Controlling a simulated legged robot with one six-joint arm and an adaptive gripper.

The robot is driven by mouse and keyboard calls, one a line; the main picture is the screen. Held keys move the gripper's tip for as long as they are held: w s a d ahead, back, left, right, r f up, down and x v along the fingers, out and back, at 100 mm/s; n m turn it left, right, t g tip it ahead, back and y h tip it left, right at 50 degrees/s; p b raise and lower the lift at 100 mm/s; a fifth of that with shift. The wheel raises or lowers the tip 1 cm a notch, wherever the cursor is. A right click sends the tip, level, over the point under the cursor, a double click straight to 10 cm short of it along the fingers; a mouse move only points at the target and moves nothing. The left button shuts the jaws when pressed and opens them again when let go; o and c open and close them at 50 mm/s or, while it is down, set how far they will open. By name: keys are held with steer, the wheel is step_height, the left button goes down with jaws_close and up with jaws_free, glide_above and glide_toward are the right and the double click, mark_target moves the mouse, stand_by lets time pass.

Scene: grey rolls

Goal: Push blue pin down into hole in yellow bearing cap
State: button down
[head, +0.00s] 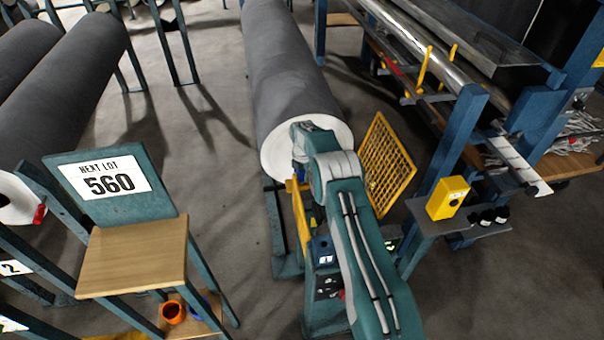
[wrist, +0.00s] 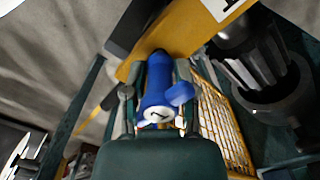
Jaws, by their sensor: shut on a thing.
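The blue pin (wrist: 158,72) stands between the fingers of my gripper (wrist: 156,90) in the wrist view, with its side knob and a pale, marked end facing the camera. My gripper is shut on it. The pin's far end meets the edge of the yellow bearing cap (wrist: 190,32); whether it is in the hole I cannot tell, as the hole is hidden. A yellow part (head: 299,212) shows left of my arm, below the roll's end.
A big grey roll (head: 287,75) lies just beyond my arm. A yellow mesh guard (head: 388,165) stands close on its right. A rack with a yellow box (head: 447,198) is at right. A wooden stand (head: 135,255) is at left, with open floor between.

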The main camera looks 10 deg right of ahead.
steer(key=shift+f, duration=0.65)
steer(key=shift+c, duration=1.7)
jaws_free()
step_height(320, 180, up, 12)
steer(key=shift+f, duration=0.15)
